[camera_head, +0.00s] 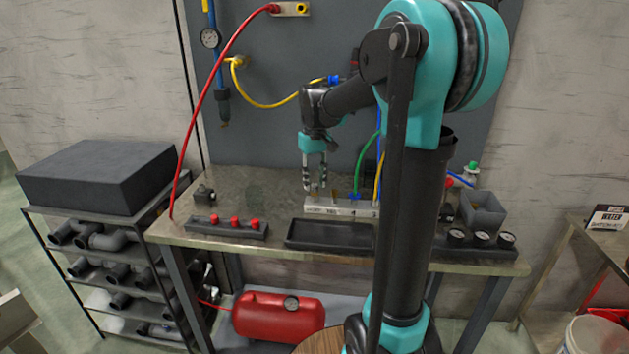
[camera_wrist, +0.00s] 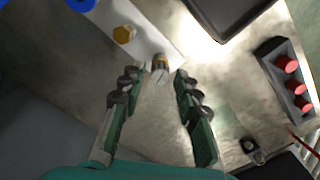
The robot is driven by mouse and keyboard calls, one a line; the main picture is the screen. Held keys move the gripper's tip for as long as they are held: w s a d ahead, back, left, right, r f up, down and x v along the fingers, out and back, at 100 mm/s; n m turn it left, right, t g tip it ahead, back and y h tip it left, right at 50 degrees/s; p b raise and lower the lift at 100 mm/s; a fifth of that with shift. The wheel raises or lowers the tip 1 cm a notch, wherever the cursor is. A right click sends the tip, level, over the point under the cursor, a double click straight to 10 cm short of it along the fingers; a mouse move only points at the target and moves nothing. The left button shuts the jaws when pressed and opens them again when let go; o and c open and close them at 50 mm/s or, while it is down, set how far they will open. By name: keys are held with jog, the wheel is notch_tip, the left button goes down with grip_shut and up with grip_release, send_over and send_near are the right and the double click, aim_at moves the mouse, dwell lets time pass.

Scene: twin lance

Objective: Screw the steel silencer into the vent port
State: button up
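A pale manifold block (camera_head: 358,210) lies on the bench below my gripper (camera_head: 315,186); its end also shows in the wrist view (camera_wrist: 172,52). In the wrist view a small steel silencer (camera_wrist: 160,72) with a brass-coloured band stands at the block's end. How deep it sits in the port cannot be told. My gripper's two fingers (camera_wrist: 161,80) are apart on either side of it, with a visible gap on both sides. A brass hex piece (camera_wrist: 124,34) is on the block beside it. In the head view the silencer is too small to make out.
An empty black tray (camera_head: 328,236) lies in front of the block. A dark holder with red-topped pieces (camera_head: 226,228) is to its left. Green, blue and yellow hoses (camera_head: 366,160) rise right of my gripper. A grey bin (camera_head: 484,214) and gauges (camera_head: 480,239) are at the right.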

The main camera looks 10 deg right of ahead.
jog(key=n, duration=1.3)
jog(key=shift+n, duration=0.4)
jog(key=n, duration=1.1)
jog(key=shift+c, duration=0.5)
